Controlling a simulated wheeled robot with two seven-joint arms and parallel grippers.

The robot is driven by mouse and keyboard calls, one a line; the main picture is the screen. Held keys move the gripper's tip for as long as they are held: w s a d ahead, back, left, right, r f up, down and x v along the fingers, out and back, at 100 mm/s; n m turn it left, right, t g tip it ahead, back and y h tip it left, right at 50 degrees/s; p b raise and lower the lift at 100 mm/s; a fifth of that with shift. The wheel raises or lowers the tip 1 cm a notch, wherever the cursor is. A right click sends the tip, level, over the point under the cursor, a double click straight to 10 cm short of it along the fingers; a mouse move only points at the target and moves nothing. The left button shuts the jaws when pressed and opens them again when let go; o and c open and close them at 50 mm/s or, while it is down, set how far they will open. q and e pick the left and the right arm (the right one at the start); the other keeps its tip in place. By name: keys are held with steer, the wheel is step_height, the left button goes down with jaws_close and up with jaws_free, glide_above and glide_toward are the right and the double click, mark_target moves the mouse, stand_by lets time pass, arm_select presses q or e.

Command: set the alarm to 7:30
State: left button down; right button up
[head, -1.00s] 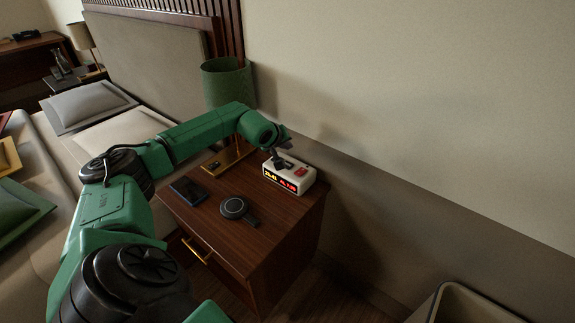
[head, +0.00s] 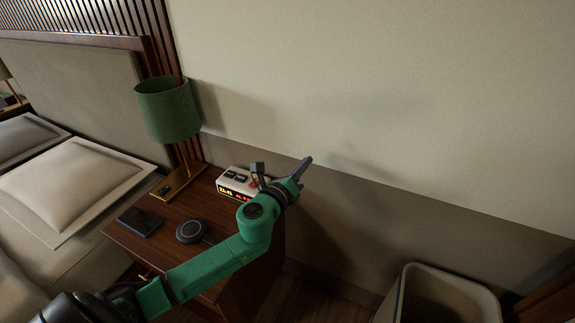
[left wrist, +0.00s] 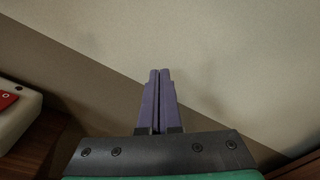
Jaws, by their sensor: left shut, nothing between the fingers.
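The white alarm clock (head: 232,180) stands at the back of the wooden nightstand. Its front display shows yellow digits on the left and red digits on the right, partly hidden by my left gripper and too small to read surely. Dark buttons and a red button (head: 255,183) are on its top. My left gripper (head: 306,163) is shut and empty, to the right of the clock and apart from it, pointing toward the wall. In the left wrist view the shut purple fingers (left wrist: 159,78) face the bare wall; the clock's corner (left wrist: 18,118) with the red button shows at left.
A green lamp (head: 168,110) stands on a brass base left of the clock. A dark phone-like slab (head: 139,222) and a round black puck (head: 191,231) lie on the nightstand (head: 183,207). A bin (head: 445,296) stands at right. The wall is close behind.

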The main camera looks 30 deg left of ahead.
arm_select(q)
steer(key=s+a+f+n+g+y, duration=0.4)
steer(key=s+a+f+n+g, duration=0.15)
steer(key=f+n, duration=0.6)
steer(key=s+d+f+n+g+h, duration=0.35)
steer(key=s+f+n+g, duration=0.55)
steer(key=s+f+n, duration=0.85)
steer(key=s+f+m+g, duration=0.1)
steer(key=s+f, duration=0.3)
steer(key=f, duration=0.4)
steer(key=s+f+m, duration=0.1)
steer(key=s+f, duration=0.3)
steer(key=f, duration=0.4)
steer(key=s+a+f+g, duration=0.1)
steer(key=s+a+f, duration=0.1)
steer(key=s+f, duration=0.9)
steer(key=s, duration=0.3)
steer(key=shift+s+a+f+y, duration=0.25)
steer(key=shift+s+y, duration=0.05)
steer(key=shift+y, duration=0.05)
arm_select(e)
steer(key=s, duration=0.1)
steer(key=s+f, duration=0.1)
steer(key=s, duration=0.1)
steer(key=s+d+f, duration=0.1)
steer(key=s, duration=0.1)
steer(key=shift+f, duration=0.1)
